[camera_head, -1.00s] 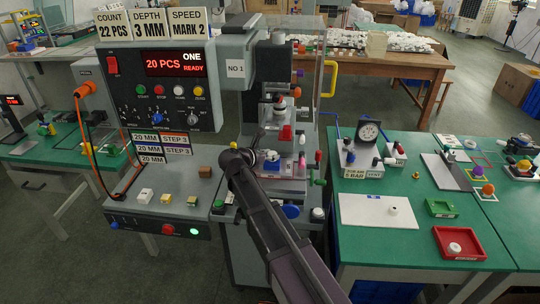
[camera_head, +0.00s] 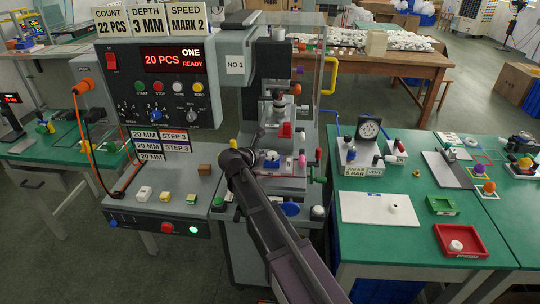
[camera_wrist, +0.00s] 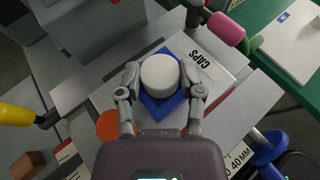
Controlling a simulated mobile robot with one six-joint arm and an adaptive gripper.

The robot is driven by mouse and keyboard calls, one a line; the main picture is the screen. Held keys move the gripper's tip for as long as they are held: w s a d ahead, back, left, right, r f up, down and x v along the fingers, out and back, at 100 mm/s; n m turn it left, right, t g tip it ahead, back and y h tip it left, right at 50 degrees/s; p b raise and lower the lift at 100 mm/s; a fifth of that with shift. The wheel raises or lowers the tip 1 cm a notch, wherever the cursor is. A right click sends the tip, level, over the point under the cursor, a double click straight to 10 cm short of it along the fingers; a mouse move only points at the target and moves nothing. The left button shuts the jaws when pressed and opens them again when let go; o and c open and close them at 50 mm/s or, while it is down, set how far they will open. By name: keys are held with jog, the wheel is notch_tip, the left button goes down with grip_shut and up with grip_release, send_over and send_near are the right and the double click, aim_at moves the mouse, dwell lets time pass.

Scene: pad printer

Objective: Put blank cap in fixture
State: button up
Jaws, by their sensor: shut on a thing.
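In the wrist view my gripper (camera_wrist: 160,88) is shut on the round white blank cap (camera_wrist: 160,75), with one finger on each side of it. Directly behind the cap is the blue square fixture (camera_wrist: 152,110), whose edges and corners show around it. I cannot tell whether the cap touches the fixture or is just above it. The fixture is on a light plate (camera_wrist: 226,67) with black lettering.
A pink knob (camera_wrist: 226,29) and a yellow handle (camera_wrist: 15,114) flank the fixture area. The grey control box (camera_head: 155,75) is left of the printer.

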jog(key=shift+f, duration=0.2)
dwell(0.3)
jog(key=o, duration=0.8)
jog(key=shift+r, duration=0.15)
jog(key=shift+r+p, duration=2.85)
jog(key=shift+r, duration=0.05)
